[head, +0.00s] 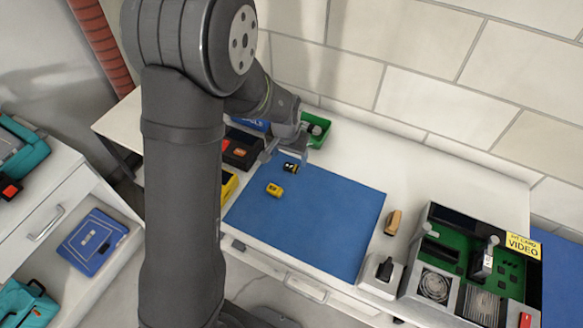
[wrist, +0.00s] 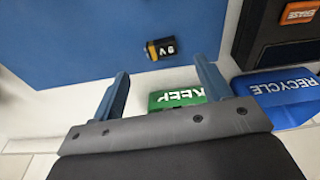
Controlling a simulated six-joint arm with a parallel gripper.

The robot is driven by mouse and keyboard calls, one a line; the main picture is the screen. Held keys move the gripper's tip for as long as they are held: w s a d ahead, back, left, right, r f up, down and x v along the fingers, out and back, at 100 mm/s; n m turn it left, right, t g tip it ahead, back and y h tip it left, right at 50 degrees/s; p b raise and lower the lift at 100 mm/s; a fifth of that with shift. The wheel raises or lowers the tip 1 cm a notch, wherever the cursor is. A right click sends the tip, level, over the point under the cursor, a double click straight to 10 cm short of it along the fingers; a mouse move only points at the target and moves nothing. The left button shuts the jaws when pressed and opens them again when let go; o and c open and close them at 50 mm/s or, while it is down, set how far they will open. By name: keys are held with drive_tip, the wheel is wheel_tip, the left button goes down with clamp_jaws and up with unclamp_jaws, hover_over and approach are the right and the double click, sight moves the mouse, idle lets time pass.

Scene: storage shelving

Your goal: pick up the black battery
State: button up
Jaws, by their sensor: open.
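The black battery (head: 291,167) lies on the far left part of the blue mat (head: 335,215). It has a yellow-orange end. In the wrist view the battery (wrist: 165,48) shows "9V" lettering and lies just beyond the fingertips, roughly midway between them. My gripper (head: 286,157) is over the mat's far edge, close to the battery. In the wrist view my gripper (wrist: 162,68) is open with nothing between its fingers. The height of the fingertips above the mat is hard to tell.
A yellow block (head: 275,190) lies nearer on the mat. A green KEEP bin (wrist: 178,98), a blue RECYCLE bin (wrist: 275,98) and a black box with an ERASE label (wrist: 262,45) stand close by. An open electronics case (head: 415,285) stands at right. The mat's middle is clear.

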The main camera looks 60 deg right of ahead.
sight(291, 166)
drive_tip(key=shift+w+d+f, duration=0.1)
drive_tip(key=shift+d+f, duration=0.15)
drive_tip(key=shift+f, duration=0.85)
drive_tip(key=shift+s+d+f, duration=0.1)
drive_tip(key=shift+d+f, duration=0.15)
drive_tip(key=shift+f, duration=0.8)
drive_tip(key=shift+w+d+f, duration=0.1)
drive_tip(key=shift+d+f, duration=0.15)
drive_tip(key=shift+f, duration=0.85)
drive_tip(key=c, duration=1.1)
